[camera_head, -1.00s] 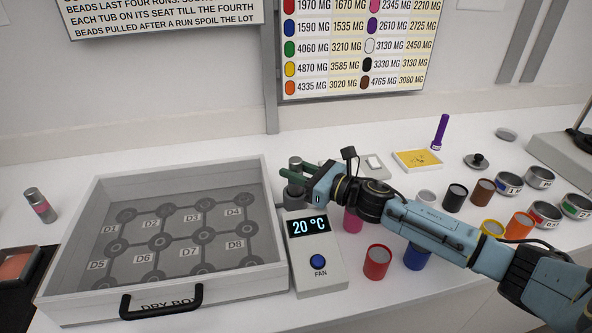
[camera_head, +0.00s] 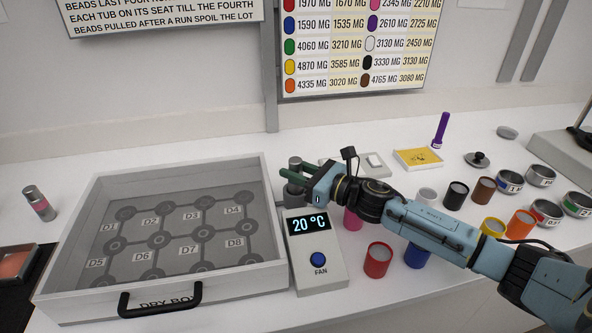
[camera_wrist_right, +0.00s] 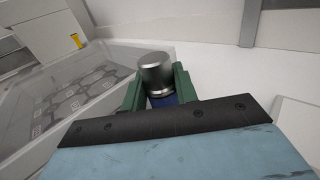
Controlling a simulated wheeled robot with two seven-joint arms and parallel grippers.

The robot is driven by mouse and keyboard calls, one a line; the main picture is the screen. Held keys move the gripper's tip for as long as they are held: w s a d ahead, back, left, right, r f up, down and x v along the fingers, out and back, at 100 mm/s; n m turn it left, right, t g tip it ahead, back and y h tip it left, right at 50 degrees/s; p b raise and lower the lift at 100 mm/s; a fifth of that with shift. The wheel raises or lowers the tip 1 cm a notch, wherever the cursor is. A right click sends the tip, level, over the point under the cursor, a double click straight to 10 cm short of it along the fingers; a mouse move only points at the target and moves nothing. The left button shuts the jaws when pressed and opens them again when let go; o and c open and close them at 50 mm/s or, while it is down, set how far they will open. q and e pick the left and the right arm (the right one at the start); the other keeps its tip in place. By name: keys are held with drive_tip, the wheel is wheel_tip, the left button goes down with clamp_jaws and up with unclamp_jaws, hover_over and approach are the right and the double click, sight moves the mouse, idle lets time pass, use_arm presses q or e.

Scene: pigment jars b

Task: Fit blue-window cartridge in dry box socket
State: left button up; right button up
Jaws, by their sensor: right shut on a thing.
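The blue-window cartridge shows in the right wrist view as a grey metal cap (camera_wrist_right: 155,70) above a dark blue band. My right gripper (camera_head: 294,172) is shut on it, with green fingers on both sides. In the head view the cartridge's grey top (camera_head: 295,162) stands upright above the fingers, at the back end of the dry box's control unit (camera_head: 316,262). The dry box (camera_head: 160,295) lies to the left. The socket is hidden behind the gripper and cartridge, so I cannot tell whether the cartridge is seated. My left gripper is not in view.
Red (camera_head: 377,260) and blue (camera_head: 417,256) jars stand near the control unit, under my right arm. More jars and metal tubs crowd the right side. The dry box interior is empty of jars.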

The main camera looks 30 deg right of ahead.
drive_tip(key=shift+r+p, duration=0.5)
drive_tip(key=shift+r, duration=0.35)
idle(1.1)
drive_tip(key=shift+f+b, duration=0.2)
drive_tip(key=shift+b, duration=0.2)
drive_tip(key=shift+f+b, duration=0.3)
drive_tip(key=shift+f, duration=0.05)
drive_tip(key=shift+f+b, duration=0.6)
drive_tip(key=o, duration=1.1)
drive_tip(key=shift+f, duration=0.1)
drive_tip(key=shift+c, duration=0.2)
